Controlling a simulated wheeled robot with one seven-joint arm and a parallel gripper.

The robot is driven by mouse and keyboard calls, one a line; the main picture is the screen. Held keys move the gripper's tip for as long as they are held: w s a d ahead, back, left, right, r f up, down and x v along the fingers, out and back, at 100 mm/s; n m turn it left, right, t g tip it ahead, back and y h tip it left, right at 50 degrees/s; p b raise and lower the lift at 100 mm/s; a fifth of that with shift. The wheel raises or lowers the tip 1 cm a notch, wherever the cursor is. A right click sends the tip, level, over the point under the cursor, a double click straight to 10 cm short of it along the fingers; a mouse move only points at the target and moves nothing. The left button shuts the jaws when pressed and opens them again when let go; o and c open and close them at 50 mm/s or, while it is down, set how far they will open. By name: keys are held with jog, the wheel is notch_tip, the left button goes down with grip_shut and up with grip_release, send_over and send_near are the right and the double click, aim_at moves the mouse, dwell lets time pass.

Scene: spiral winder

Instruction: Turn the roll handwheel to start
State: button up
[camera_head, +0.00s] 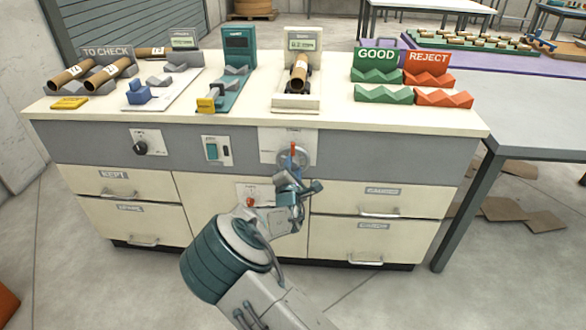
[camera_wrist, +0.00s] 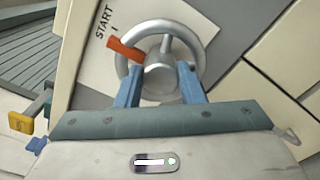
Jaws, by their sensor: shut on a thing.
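The roll handwheel (camera_head: 285,156) is a grey metal wheel on a pale plate on the front of the bench. In the wrist view the handwheel (camera_wrist: 160,77) shows its round hub, rim and spokes, with an orange-red tab (camera_wrist: 125,48) at the upper left, just below the printed word START (camera_wrist: 103,22). My gripper (camera_wrist: 159,72) has its blue fingers on either side of the hub and is shut on it. In the head view my gripper (camera_head: 288,178) reaches the wheel from below and hides part of it.
Above the wheel, a cardboard roll (camera_head: 299,70) lies on a cradle on the benchtop. A black knob (camera_head: 141,148) and a green switch (camera_head: 212,150) sit left of the wheel. Drawers with protruding handles (camera_head: 380,212) lie below.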

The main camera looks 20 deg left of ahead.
jog(key=shift+f, duration=0.1)
dwell(0.3)
jog(key=o, duration=1)
jog(key=p+v, duration=0.1)
jog(key=v, duration=1.3)
jog(key=shift+a, duration=0.1)
